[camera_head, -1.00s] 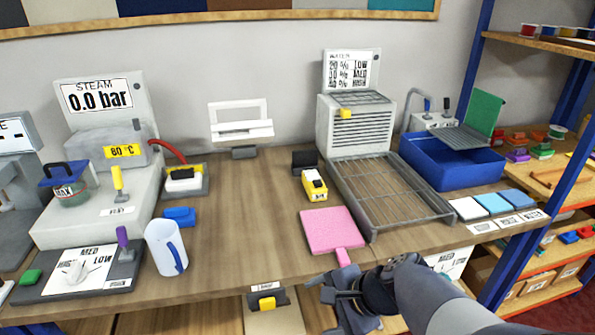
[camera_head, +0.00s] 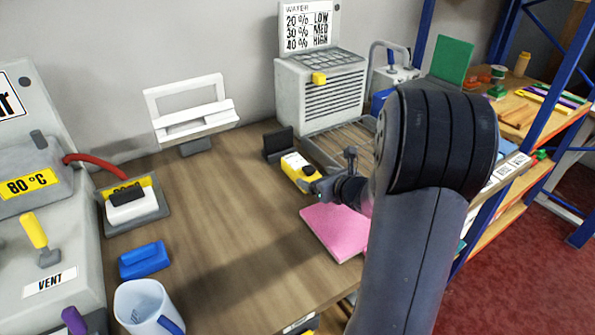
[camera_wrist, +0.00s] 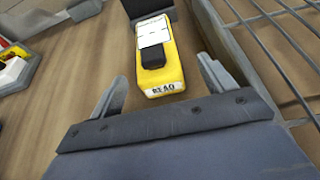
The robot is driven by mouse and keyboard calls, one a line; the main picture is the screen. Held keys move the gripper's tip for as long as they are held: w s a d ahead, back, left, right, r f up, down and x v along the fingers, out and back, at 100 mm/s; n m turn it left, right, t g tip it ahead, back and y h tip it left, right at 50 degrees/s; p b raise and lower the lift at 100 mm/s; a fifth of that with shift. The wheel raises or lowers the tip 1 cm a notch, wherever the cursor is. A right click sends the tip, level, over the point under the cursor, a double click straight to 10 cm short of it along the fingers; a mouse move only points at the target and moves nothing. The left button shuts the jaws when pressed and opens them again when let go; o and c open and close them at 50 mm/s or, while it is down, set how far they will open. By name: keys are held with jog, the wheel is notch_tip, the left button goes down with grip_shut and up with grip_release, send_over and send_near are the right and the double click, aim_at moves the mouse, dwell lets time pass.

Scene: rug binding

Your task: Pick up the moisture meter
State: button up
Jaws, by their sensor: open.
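The yellow meter (camera_head: 298,170), which I take to be the moisture meter, lies on the wooden bench near a small dark upright block. In the wrist view the meter (camera_wrist: 174,72) has a white face, a black patch and a label at its near end. My gripper (camera_head: 318,190) is at its near side in the head view. In the wrist view my gripper (camera_wrist: 164,88) is open, with one finger on each side of the meter's near end. The fingers look apart from it, and nothing is held. My arm hides part of the bench's right side.
A pink board (camera_head: 335,232) lies close in front of the meter. A grey slatted rack (camera_head: 340,150) stands to its right; its bars (camera_wrist: 275,40) are beside my right finger. A blue block (camera_head: 143,260) and a mug (camera_head: 146,305) are at left. Open bench lies between.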

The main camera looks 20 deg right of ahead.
aim_at(304, 173)
jog(key=x, duration=0.7)
jog(key=shift+a+f, duration=0.2)
jog(key=shift+a, duration=0.05)
jog(key=c, duration=1.2)
